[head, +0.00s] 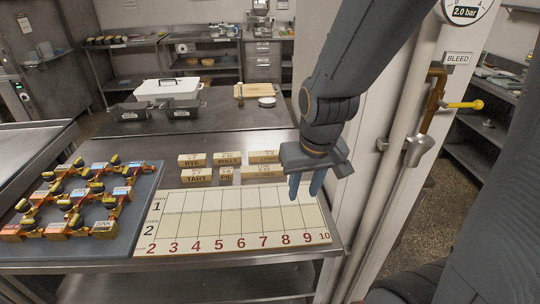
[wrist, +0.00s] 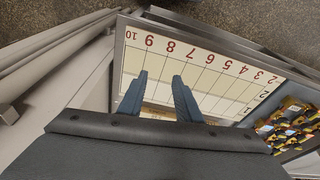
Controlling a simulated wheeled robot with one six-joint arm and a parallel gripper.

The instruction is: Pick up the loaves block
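Small wooden blocks with printed labels stand in two rows behind the numbered board. The front labels seem to read TART (head: 196,175) and PIE (head: 226,174), with RYE (head: 192,160) and perhaps ROLLS (head: 227,158) behind. Two blocks at the right end, the back right block (head: 264,157) and the front right block (head: 262,171), have labels too small to read surely; I cannot tell which is the loaves block. My gripper (head: 305,190) hangs over the board's right end, right of the blocks, fingers down. It is open and empty; its fingers also show apart in the wrist view (wrist: 158,88).
The numbered board (head: 220,212) lies bare on the steel table. A blue-grey tray (head: 133,213) with brass and black fittings is at left. Dark tins (head: 130,111), a white lidded box (head: 168,88) and a cutting board (head: 254,90) stand behind. A post with pipe (head: 412,140) rises at right.

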